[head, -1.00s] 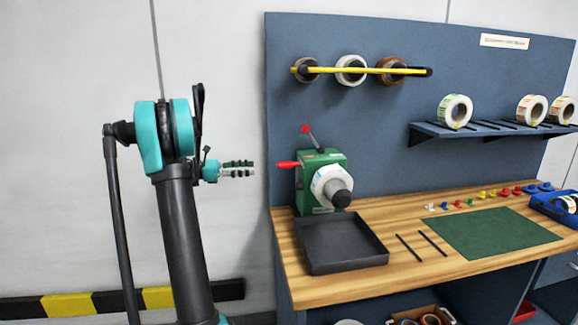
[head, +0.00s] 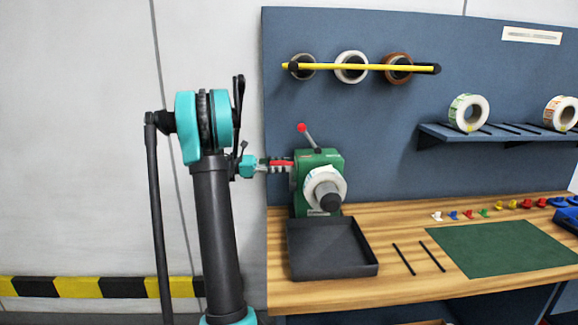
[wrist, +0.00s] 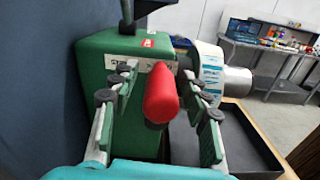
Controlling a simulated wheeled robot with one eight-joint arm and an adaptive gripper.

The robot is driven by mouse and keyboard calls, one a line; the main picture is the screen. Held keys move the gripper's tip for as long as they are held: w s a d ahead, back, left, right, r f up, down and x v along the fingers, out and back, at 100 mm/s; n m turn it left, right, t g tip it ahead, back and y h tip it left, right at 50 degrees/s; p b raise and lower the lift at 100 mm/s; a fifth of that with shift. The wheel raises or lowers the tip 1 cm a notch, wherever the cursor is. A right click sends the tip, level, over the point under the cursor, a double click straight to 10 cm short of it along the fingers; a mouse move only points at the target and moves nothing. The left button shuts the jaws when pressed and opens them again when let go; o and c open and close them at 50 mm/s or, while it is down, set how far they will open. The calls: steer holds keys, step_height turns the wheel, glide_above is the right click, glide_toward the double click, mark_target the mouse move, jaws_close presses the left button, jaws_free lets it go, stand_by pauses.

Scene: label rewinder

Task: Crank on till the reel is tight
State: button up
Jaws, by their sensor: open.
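The green rewinder (head: 319,165) stands on the wooden bench at its left end. A white label reel (head: 325,186) sits on its front hub, with a dark round end. A lever with a red knob (head: 302,128) rises from its top. The red crank handle (wrist: 161,95) points toward the wrist camera and lies between the fingers of my gripper (wrist: 158,118). The fingers are apart on either side of the handle, with space showing on both sides. In the head view my gripper (head: 280,166) is at the left side of the rewinder, overlapping the red handle.
A dark empty tray (head: 330,249) lies in front of the rewinder. A yellow rod (head: 360,68) with several rolls is on the blue back panel above. A shelf (head: 490,134) with label rolls is at right. A green mat (head: 500,248) covers part of the bench.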

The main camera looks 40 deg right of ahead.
jaws_close()
stand_by(0.3)
steer(key=shift+d, duration=0.15)
